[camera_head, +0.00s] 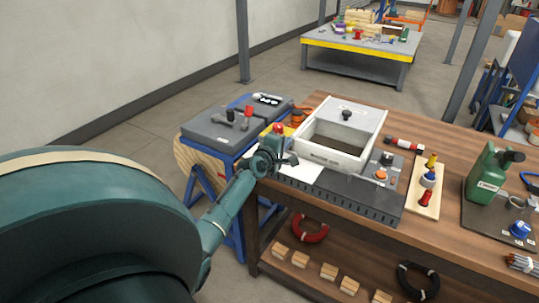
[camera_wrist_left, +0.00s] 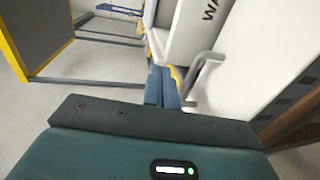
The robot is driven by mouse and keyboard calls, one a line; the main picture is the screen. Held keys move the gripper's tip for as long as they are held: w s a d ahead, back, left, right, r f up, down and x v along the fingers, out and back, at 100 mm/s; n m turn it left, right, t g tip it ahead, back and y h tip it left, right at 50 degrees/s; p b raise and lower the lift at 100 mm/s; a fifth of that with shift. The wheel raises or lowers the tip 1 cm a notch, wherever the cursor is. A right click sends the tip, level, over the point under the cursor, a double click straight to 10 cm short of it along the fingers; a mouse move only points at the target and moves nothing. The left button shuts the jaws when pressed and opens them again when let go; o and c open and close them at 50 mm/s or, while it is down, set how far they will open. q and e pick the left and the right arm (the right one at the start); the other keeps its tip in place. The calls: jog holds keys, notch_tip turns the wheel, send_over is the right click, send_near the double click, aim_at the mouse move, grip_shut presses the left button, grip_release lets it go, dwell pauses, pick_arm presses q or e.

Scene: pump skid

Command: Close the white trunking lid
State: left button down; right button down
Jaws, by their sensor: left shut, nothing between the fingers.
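The white trunking (camera_head: 333,158) is a box on the wooden bench. Its white lid (camera_head: 360,115), with a black knob, lies over the far part, and the near part is open with a dark brown inside. My left gripper (camera_head: 286,159) is at the box's near left corner; I cannot tell if it touches. In the left wrist view its blue fingers (camera_wrist_left: 163,88) are together and empty, beside a white surface with dark letters and a pale bent handle (camera_wrist_left: 203,72). My right gripper is out of view.
A grey case (camera_head: 222,130) with a handle stands left of the bench. Right of the box are a panel with an orange knob (camera_head: 381,174), a board with colored parts (camera_head: 427,190) and a green can (camera_head: 487,175). A red-topped item (camera_head: 278,127) is behind my gripper.

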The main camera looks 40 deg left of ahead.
pick_arm(q)
jog(key=shift+w+a+f, duration=0.15)
jog(key=shift+f, duration=0.05)
jog(key=shift+w+a+f+b, duration=0.1)
jog(key=shift+w+f+b, duration=0.1)
jog(key=shift+b, duration=0.2)
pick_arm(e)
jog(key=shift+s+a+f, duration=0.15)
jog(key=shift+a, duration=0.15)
pick_arm(q)
jog(key=shift+w, duration=0.1)
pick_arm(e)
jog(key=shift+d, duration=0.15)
pick_arm(q)
jog(key=shift+r, duration=0.1)
